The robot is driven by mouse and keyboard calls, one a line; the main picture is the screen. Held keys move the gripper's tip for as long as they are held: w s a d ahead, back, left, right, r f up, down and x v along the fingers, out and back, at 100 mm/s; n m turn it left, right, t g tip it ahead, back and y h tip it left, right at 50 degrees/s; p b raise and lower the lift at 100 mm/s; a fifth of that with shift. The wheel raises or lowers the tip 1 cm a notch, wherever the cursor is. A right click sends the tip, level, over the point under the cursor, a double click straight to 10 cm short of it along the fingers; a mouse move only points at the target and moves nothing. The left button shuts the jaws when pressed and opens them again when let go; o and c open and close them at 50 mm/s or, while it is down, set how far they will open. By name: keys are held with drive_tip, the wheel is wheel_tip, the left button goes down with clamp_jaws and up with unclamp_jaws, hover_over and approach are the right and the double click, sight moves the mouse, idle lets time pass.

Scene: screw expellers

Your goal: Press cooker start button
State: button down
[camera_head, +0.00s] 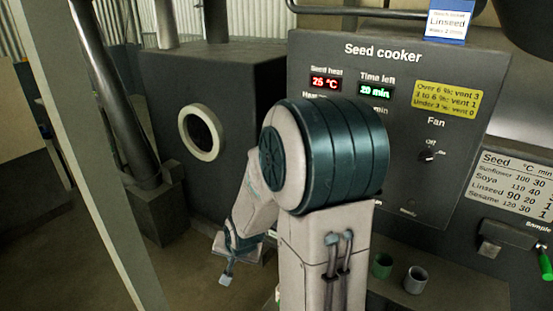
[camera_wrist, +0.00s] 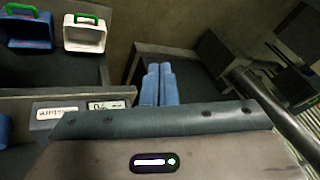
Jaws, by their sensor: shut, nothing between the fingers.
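The dark seed cooker panel (camera_head: 455,75) stands upright in the head view. Its red display (camera_head: 325,83) reads 25 °C and its green display (camera_head: 374,91) reads 20 min. A fan knob (camera_head: 427,156) is on its right side. My arm covers the panel's lower left and middle, and I see no start button. My gripper (camera_head: 226,279) hangs low, left of and apart from the panel. In the wrist view its two blue fingers (camera_wrist: 158,68) lie side by side, shut and empty.
A dark box with a pale round port (camera_head: 201,132) stands left of the panel. A pale post (camera_head: 85,150) crosses the left side. A green cup (camera_head: 381,266) and a grey cup (camera_head: 415,280) stand below the panel. The wrist view shows blue (camera_wrist: 27,31) and white (camera_wrist: 84,35) green-handled containers.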

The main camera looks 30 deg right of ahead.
drive_tip(key=w+d+m+t+p, duration=0.3)
drive_tip(key=w+d+m+t, duration=0.2)
drive_tip(key=w+d+m, duration=0.3)
drive_tip(key=d+r+m+t+h+p, duration=0.1)
drive_tip(key=d+r+m+t+h, duration=0.1)
drive_tip(key=d+m, duration=0.5)
drive_tip(key=s+d+r+m+t+h+p, duration=0.1)
drive_tip(key=d+r+m+t+h, duration=0.2)
drive_tip(key=d+r+m, duration=0.4)
drive_tip(key=shift+s+r+h+p, duration=0.2)
drive_tip(key=shift+h+p, duration=0.1)
drive_tip(key=shift+h, duration=0.3)
drive_tip(key=shift+f, duration=0.1)
drive_tip(key=w+d, duration=0.3)
drive_tip(key=d, duration=0.5)
drive_tip(key=shift+w+b, duration=0.2)
drive_tip(key=shift+b, duration=0.1)
idle(0.3)
